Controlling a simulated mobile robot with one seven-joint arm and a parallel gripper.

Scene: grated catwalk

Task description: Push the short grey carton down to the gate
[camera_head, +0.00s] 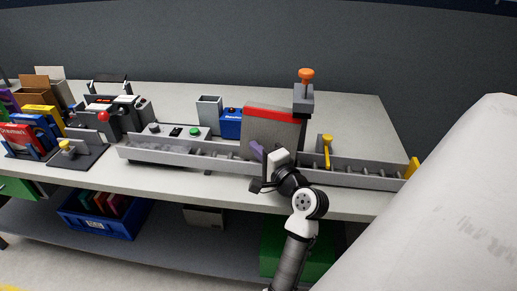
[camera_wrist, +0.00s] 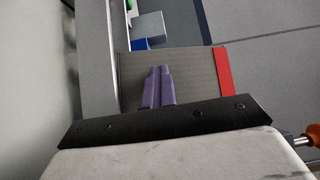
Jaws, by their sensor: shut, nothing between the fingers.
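A grey carton (camera_head: 270,133) with a red band along its top stands upright in the long grey roller channel (camera_head: 170,157). Its broad face also fills the middle of the wrist view (camera_wrist: 195,68). My gripper (camera_head: 257,150) is in front of the carton's left part. Its purple fingers are together and empty, and they overlap the carton's face in the wrist view (camera_wrist: 157,88). I cannot tell whether they touch it. Right of the carton is a yellow lever (camera_head: 326,150), and a yellow piece (camera_head: 412,167) stands at the channel's right end. I cannot tell which is the gate.
A grey post with an orange knob (camera_head: 306,75) rises beside the carton's right end. Behind the channel stand a blue box (camera_head: 231,124), a grey open box (camera_head: 209,112) and a panel with a green button (camera_head: 194,131). Several boxes and devices crowd the left. The channel's left stretch is clear.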

